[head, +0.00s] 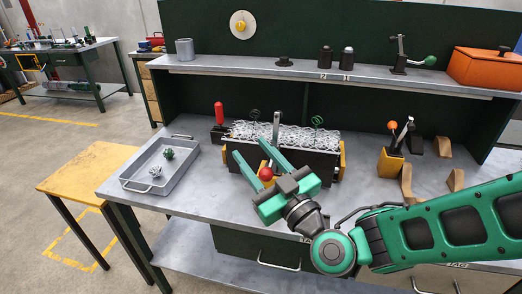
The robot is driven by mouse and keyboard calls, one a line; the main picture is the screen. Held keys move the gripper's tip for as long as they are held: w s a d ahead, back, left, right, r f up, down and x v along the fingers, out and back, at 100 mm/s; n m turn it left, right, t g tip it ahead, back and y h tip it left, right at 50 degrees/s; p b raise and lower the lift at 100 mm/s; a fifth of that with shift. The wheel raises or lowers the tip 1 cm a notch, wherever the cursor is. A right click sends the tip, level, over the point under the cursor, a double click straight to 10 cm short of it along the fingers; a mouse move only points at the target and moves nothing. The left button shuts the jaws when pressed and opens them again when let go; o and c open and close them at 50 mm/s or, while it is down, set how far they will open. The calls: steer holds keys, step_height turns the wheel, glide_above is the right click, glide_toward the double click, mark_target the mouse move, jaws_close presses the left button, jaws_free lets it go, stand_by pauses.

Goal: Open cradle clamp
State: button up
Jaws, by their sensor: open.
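The cradle (310,163) is a long dark trough with yellow ends on the workbench, with silvery chainlink mesh (290,134) lying along its top. A red upright handle (219,113) stands at its left end. A grey upright bar (276,128) rises at the front middle of the cradle. A red ball knob (266,174) shows between my fingers, near a yellow part. I cannot tell which of these belongs to the clamp. My gripper (251,150) is open, its two green fingers pointing at the cradle's front. Part of the cradle front is hidden behind the fingers. Contact is not clear.
A grey tray (139,184) with small green and silvery pieces sits at the left. A yellow holder (390,164) with tools and several wooden blocks stand at the right. A shelf (225,66) runs behind, bearing an orange box (485,70). Bench between tray and cradle is clear.

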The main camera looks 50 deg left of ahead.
mark_target(270, 173)
steer(key=shift+d, duration=0.1)
steer(key=shift+v, duration=5.25)
steer(key=shift+w, duration=0.1)
